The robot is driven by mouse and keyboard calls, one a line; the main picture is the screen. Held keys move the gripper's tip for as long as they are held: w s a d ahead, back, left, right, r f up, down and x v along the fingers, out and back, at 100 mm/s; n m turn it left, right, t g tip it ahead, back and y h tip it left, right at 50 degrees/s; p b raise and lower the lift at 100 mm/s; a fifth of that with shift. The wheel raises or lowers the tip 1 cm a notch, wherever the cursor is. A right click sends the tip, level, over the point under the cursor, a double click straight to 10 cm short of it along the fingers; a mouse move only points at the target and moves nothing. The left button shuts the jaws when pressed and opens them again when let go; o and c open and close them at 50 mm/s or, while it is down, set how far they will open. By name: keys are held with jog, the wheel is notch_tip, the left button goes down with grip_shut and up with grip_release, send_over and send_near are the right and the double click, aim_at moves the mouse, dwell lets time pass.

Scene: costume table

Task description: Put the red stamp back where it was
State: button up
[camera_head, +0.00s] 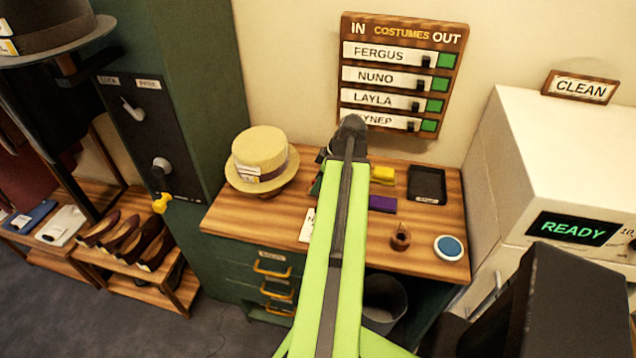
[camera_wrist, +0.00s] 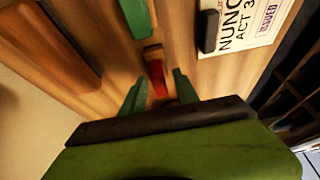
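The red stamp (camera_wrist: 157,76) shows in the wrist view, a red body with a brown wooden part at its far end. It lies between and just beyond the two green fingers of my gripper (camera_wrist: 160,82). The fingers are apart, with wood surface showing on both sides of the stamp, so the gripper looks open. I cannot tell whether either finger touches it. In the head view my green arm hides the stamp and most of the gripper (camera_head: 352,125).
The wooden desk (camera_head: 335,257) holds a straw hat (camera_head: 262,155), yellow block (camera_head: 383,174), purple block (camera_head: 382,203), black tray (camera_head: 427,186), brown holder (camera_head: 400,238) and blue pad (camera_head: 449,247). In the wrist view, a green object (camera_wrist: 137,18) and black piece (camera_wrist: 209,32) are close to the stamp.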

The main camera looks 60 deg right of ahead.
jog(key=shift+r, duration=0.1)
jog(key=shift+r+p, duration=0.3)
jog(key=shift+p, duration=0.1)
jog(key=p+v, duration=1)
jog(key=v, duration=0.1)
jog(key=shift+r, duration=0.25)
jog(key=shift+s, duration=0.15)
